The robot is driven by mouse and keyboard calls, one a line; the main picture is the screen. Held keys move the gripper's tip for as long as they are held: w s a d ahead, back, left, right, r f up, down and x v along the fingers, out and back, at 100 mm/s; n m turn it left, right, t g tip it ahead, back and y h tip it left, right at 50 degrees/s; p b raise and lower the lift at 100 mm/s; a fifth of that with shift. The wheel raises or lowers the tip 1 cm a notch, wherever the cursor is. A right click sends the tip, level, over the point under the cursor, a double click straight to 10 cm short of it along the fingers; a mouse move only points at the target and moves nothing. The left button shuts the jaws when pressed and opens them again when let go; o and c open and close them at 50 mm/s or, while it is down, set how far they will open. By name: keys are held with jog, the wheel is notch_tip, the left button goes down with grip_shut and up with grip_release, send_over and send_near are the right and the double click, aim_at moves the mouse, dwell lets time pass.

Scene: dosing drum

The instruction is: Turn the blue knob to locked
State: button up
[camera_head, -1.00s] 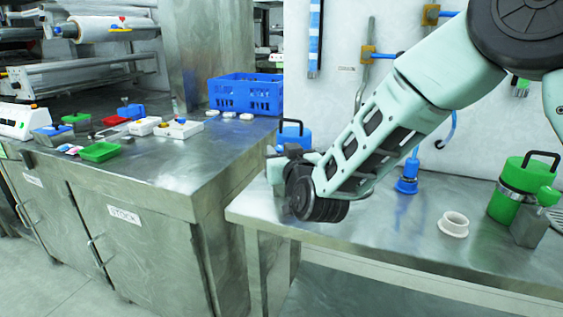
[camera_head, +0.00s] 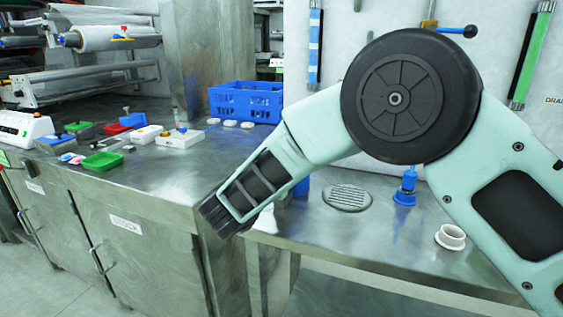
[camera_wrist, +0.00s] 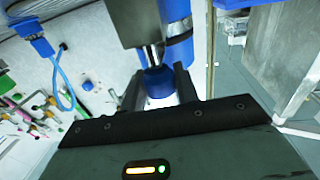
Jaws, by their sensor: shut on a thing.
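The blue knob (camera_wrist: 157,88) shows in the wrist view at the end of a short metal shaft below a grey block (camera_wrist: 135,20). My gripper (camera_wrist: 158,92) has a finger on each side of it and is shut on it. A blue drum body (camera_wrist: 178,35) stands right beside the block. In the head view my arm hides the knob and my gripper; only a sliver of the blue drum (camera_head: 301,187) shows behind my forearm. I cannot read the knob's locked marking.
A round grate (camera_head: 347,198), a blue fitting (camera_head: 405,188) and a white ring (camera_head: 450,237) are on the right bench. The left counter carries a blue crate (camera_head: 245,100), a green tray (camera_head: 103,161) and small boxes. My arm covers the bench's right side.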

jog(key=shift+m+g+h, duration=0.3)
jog(key=shift+m+h, duration=0.1)
jog(key=shift+h, duration=0.2)
jog(key=o, duration=0.9)
jog(key=shift+o, duration=0.2)
jog(key=b+v, duration=0.1)
jog(key=v, duration=1.6)
jog(key=shift+s, duration=0.2)
